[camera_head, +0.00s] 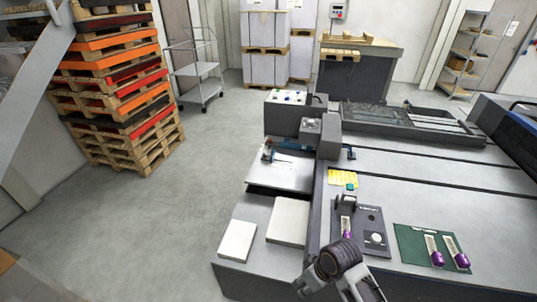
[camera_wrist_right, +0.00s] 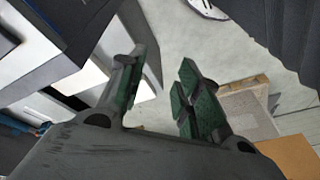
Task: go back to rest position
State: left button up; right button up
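My right gripper (camera_head: 340,290) is at the bottom edge of the head view, in front of the black device, partly cut off by the frame. In the right wrist view its two green-padded fingers (camera_wrist_right: 157,95) stand apart with nothing between them. A purple and white ink unit (camera_head: 347,228) sits in the black device (camera_head: 374,228), partly hidden behind my wrist. Two similar units, a left one (camera_head: 434,252) and a right one (camera_head: 457,254), lie on the green mat (camera_head: 408,243). My left gripper is not in view.
The grey machine bench (camera_head: 400,188) fills the right half. White paper stacks (camera_head: 288,220) lie on its left side. A pallet stack (camera_head: 118,90) and a wire cart (camera_head: 195,71) stand at the left. The floor (camera_head: 180,215) between is clear.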

jog(key=shift+s+d+r+m+t+h, duration=0.6)
jog(key=shift+s+d+r+m, duration=0.5)
jog(key=shift+d, duration=1.7)
jog(key=shift+s+d+r+m+t+h, duration=0.65)
jog(key=shift+s+d+m, duration=0.75)
jog(key=shift+d, duration=1.35)
notch_tip(320, 180, down, 33)
jog(key=s+g, duration=0.2)
jog(key=s, duration=0.1)
jog(key=s+d+f, duration=0.2)
jog(key=s+f, duration=0.8)
jog(key=s+d+f, duration=0.2)
jog(key=s+f, duration=0.7)
jog(key=s, duration=0.2)
jog(key=shift+s+f+g, duration=0.3)
jog(key=shift+f+g, duration=0.05)
jog(key=shift+g, duration=0.1)
